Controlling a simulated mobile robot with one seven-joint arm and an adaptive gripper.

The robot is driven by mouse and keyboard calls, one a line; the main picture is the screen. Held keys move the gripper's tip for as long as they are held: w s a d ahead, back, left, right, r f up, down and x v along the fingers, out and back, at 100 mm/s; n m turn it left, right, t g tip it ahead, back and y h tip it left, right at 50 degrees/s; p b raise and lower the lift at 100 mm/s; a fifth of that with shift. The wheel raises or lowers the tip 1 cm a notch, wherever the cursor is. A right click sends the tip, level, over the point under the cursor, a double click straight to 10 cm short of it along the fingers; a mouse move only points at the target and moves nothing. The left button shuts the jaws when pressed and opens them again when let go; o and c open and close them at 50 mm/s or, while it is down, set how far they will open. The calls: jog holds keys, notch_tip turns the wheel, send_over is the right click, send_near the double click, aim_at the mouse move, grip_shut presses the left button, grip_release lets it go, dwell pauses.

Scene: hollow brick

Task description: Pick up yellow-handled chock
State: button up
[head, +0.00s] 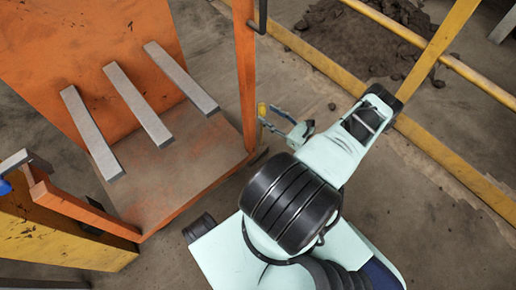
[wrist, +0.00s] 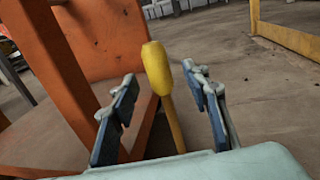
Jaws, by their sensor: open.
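The chock's yellow handle (wrist: 157,70) stands nearly upright in the wrist view, with a thick rounded top and a thinner shaft below. It lies between the two fingers of my gripper (wrist: 160,85), which is open, with a visible gap on each side. In the head view a small bit of the yellow handle (head: 262,109) shows at the tips of my gripper (head: 268,117), just right of an orange post. The chock's body is hidden in both views.
An orange rack (head: 190,180) with several grey bars stands left, its post (head: 244,75) close to my gripper. A yellow rail (head: 455,160) runs along the right, with a dark rubble heap (head: 365,40) behind it. Bare floor (head: 430,230) lies at lower right.

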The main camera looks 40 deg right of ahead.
aim_at(262, 110)
jog(key=b+x, duration=0.1)
jog(key=x, duration=0.3)
jog(key=shift+r, duration=0.1)
grip_shut()
jog(key=shift+r, duration=0.1)
dwell(0.4)
